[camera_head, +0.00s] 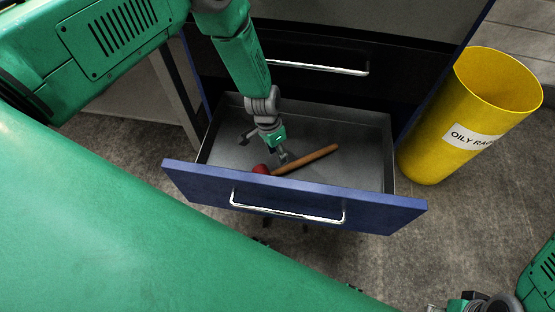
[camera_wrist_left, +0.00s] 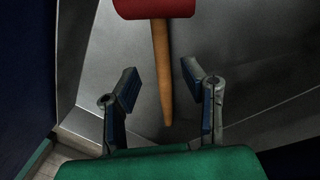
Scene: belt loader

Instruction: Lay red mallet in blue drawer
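The red mallet lies in the open blue drawer (camera_head: 300,204). Its red head (camera_head: 261,169) is close to the drawer front, and its wooden handle (camera_head: 310,158) slants up to the right. My left gripper (camera_head: 272,152) is inside the drawer space, just above and beside the mallet. In the left wrist view the two fingers (camera_wrist_left: 165,95) are spread apart and hold nothing; the handle (camera_wrist_left: 162,70) shows beyond the gap between them, with the red head (camera_wrist_left: 153,8) at the top edge. Part of my right arm's end (camera_head: 480,303) shows at the bottom right; its fingers are not clear.
The drawer is pulled out of a dark cabinet, with a closed drawer and silver handle (camera_head: 318,68) above it. A yellow bin (camera_head: 432,130) labelled for oily rags stands close to the drawer's right side. The drawer's right part is empty.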

